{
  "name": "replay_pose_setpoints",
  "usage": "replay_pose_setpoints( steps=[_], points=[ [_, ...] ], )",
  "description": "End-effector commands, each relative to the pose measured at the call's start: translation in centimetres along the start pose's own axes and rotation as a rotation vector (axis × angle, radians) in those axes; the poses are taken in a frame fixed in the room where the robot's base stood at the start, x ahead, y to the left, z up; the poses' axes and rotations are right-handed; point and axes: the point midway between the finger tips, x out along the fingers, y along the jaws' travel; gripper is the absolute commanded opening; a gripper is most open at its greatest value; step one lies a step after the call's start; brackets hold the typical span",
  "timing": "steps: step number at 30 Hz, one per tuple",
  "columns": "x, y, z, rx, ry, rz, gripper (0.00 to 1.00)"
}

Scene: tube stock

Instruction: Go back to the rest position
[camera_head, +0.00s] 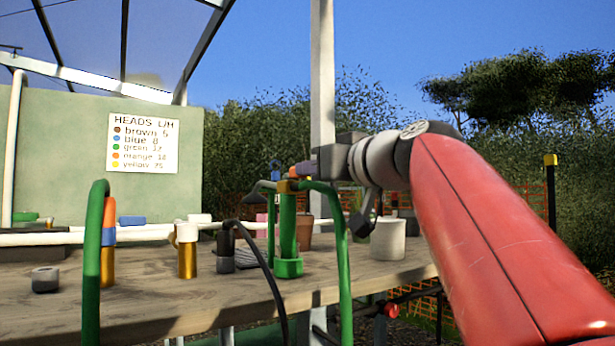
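My red arm (490,230) rises from the lower right, bends at the top and reaches left through a grey wrist (378,158) above the bench. My gripper (308,169) is at its far end, just above and right of an upright green post (288,228) with a green hose (343,260) bending down from its top. Its fingers are small and partly hidden, so I cannot tell whether they are open or hold or touch anything.
The wooden bench (215,296) carries a brass post (187,260), another green hose (92,265), a dark fitting (225,250), a white pot (388,240) and a grey ring (45,280). A white upright (322,90) stands behind. Open air lies above the bench at left.

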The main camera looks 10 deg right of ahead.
Motion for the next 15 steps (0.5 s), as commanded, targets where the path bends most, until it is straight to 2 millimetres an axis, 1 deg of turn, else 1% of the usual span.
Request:
replay_pose_setpoints(
  steps=[4, 15],
  points=[
    [-0.66, 0.02, 0.04, 0.002, 0.000, -0.001, 0.38],
    [-0.66, 0.01, -0.01, 0.001, 0.000, -0.001, 0.38]
  ],
)
